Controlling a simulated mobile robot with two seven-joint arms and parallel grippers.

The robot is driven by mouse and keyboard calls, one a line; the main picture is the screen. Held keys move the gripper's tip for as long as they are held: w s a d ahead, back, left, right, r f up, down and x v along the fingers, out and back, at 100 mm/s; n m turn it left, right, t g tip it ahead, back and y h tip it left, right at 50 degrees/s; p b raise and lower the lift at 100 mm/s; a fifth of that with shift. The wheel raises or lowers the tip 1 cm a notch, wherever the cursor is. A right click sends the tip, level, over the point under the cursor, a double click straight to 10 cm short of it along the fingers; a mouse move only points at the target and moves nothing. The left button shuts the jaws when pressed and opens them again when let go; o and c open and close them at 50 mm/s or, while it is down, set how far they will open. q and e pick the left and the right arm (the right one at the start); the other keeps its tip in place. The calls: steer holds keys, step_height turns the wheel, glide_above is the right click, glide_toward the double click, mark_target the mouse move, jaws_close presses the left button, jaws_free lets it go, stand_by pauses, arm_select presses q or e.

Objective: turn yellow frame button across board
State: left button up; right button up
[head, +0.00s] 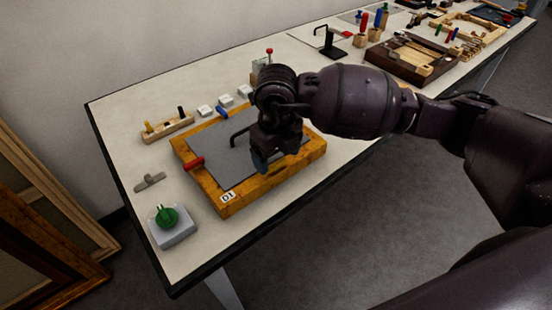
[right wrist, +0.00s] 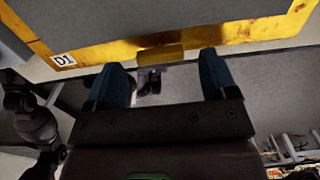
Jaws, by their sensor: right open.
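The gilt frame (head: 225,200) lies flat on the bench with a grey board (head: 212,150) inside it and a D1 label on its near corner. A red button (head: 193,164) sits on its left side and a blue button (head: 222,112) on its far side. The yellow button (right wrist: 160,54) shows in the right wrist view at the frame's near rail, between the fingertips; my gripper hides it in the head view. My right gripper (head: 265,160) is open, pointing down over the near rail; its blue fingertips also show in the right wrist view (right wrist: 170,78). Contact cannot be told. My left gripper is not in view.
A black bent handle (head: 238,137) stands over the board beside my gripper. A green knob on a grey block (head: 170,226) is near left. A wooden peg rack (head: 167,128) and white blocks (head: 226,101) stand behind the frame. A brown tray (head: 412,58) is farther right.

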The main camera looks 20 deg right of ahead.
steer(key=shift+f, duration=0.9)
steer(key=c, duration=0.9)
steer(key=shift+c, duration=0.2)
